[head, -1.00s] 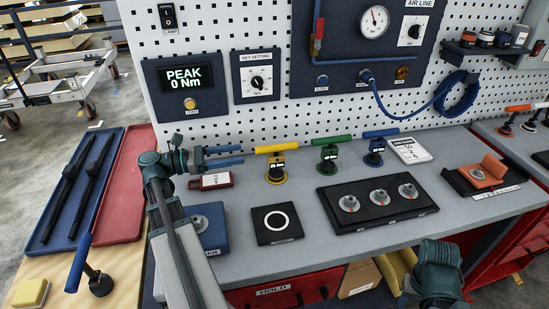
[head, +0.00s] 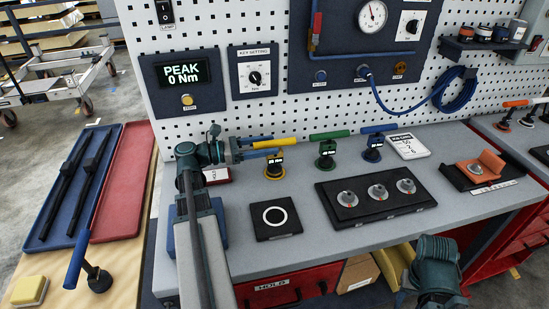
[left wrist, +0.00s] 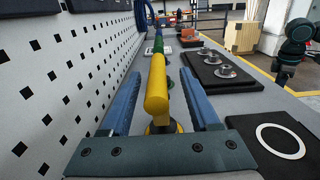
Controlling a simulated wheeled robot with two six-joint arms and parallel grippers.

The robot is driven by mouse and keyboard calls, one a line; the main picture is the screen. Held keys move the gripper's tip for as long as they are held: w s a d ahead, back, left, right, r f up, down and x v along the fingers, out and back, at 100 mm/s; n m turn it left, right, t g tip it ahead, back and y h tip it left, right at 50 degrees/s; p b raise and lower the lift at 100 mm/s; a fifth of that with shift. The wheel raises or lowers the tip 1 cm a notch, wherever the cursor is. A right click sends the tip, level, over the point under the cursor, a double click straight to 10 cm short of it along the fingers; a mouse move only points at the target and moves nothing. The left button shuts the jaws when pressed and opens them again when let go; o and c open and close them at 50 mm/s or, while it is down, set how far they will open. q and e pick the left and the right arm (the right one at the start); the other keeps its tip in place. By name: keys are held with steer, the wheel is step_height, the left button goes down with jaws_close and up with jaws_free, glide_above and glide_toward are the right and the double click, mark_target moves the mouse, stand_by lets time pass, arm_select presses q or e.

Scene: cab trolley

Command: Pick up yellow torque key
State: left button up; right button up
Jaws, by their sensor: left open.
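The yellow torque key (head: 275,160) stands upright on the grey bench, its yellow handle lying crosswise on top and its round base on the bench. My left gripper (head: 262,147) is open at the left end of the yellow handle. In the left wrist view the yellow torque key (left wrist: 158,95) stands between the two blue fingers of the left gripper (left wrist: 163,100), with gaps on both sides. My right arm (head: 437,265) shows at the bottom right; its fingertips are hidden or out of frame.
A green key (head: 327,150) and a blue key (head: 373,145) stand to the right. A black plate with a white ring (head: 275,232) and a black tray (head: 335,212) with several metal fittings lie in front. The pegboard (head: 270,115) rises close behind.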

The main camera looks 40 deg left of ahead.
mark_target(295, 141)
arm_select(q)
steer(key=shift+x, duration=1.85)
steer(key=shift+w+a+f, duration=0.1)
steer(key=shift+a, duration=0.05)
jaws_close()
